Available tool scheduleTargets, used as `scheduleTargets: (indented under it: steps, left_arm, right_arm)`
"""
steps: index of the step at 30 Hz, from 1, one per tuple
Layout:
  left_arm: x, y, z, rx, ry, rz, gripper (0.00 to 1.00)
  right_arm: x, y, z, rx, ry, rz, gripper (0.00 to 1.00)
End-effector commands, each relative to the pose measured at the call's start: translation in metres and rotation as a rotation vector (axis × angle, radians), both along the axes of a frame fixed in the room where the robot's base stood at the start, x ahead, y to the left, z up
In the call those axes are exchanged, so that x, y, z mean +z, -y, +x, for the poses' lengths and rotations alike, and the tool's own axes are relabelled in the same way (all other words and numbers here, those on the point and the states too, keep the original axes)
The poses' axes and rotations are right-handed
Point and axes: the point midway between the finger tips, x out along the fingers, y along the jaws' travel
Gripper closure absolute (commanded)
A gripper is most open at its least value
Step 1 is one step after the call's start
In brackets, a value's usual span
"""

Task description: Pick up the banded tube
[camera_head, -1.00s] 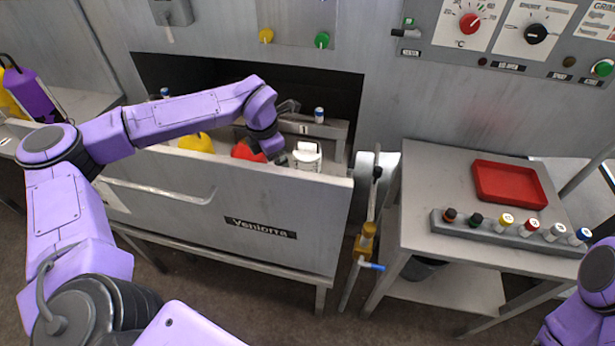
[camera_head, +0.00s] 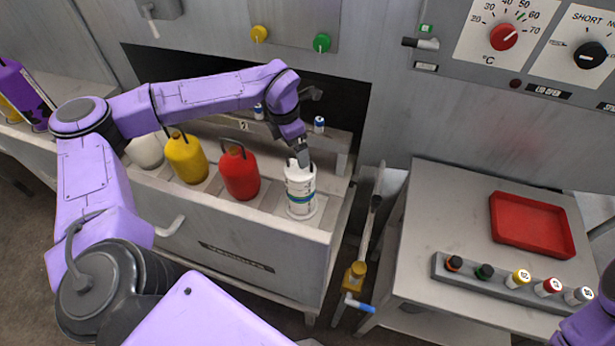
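Small white tubes with blue parts stand on a ledge behind, one (camera_head: 319,124) right of my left wrist and one (camera_head: 259,111) partly behind my arm. Part of my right arm shows at the lower right; its gripper is out of view.
The drawer (camera_head: 250,246) also holds red (camera_head: 239,172), yellow (camera_head: 186,158) and white (camera_head: 145,150) containers, left of the banded cylinder. A side table (camera_head: 440,215) carries a red tray (camera_head: 531,226) and a rack (camera_head: 470,277) of capped vials. A pole with a blue-tipped valve (camera_head: 355,280) stands between.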

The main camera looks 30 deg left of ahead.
Motion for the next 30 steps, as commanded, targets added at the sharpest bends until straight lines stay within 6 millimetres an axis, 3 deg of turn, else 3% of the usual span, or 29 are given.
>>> scheduleTargets:
  steps: [3, 16, 24, 25, 26, 30]
  left_arm:
    - [-0.024, 0.003, 0.002, -0.002, -0.007, 0.001, 0.00]
    - [-0.085, 0.009, 0.012, 0.000, -0.006, 0.000, 0.00]
    - [-0.093, 0.009, 0.013, 0.002, 0.000, 0.000, 0.00]
    - [-0.093, 0.009, 0.013, 0.002, -0.001, 0.000, 0.03]
    - [-0.093, 0.009, 0.013, 0.002, -0.001, 0.000, 0.13]
    - [-0.093, 0.009, 0.013, 0.001, -0.001, 0.000, 0.59]
  right_arm:
    - [0.005, 0.000, -0.001, 0.000, -0.002, 0.000, 1.00]
    - [0.023, 0.000, 0.000, 0.000, -0.001, 0.001, 1.00]
    - [0.022, 0.000, 0.000, 0.000, -0.001, 0.000, 1.00]
    - [0.022, 0.000, 0.000, 0.000, -0.001, 0.000, 1.00]
    - [0.022, 0.000, 0.000, 0.000, -0.001, 0.000, 1.00]
    - [0.022, 0.000, 0.000, 0.000, -0.001, 0.000, 1.00]
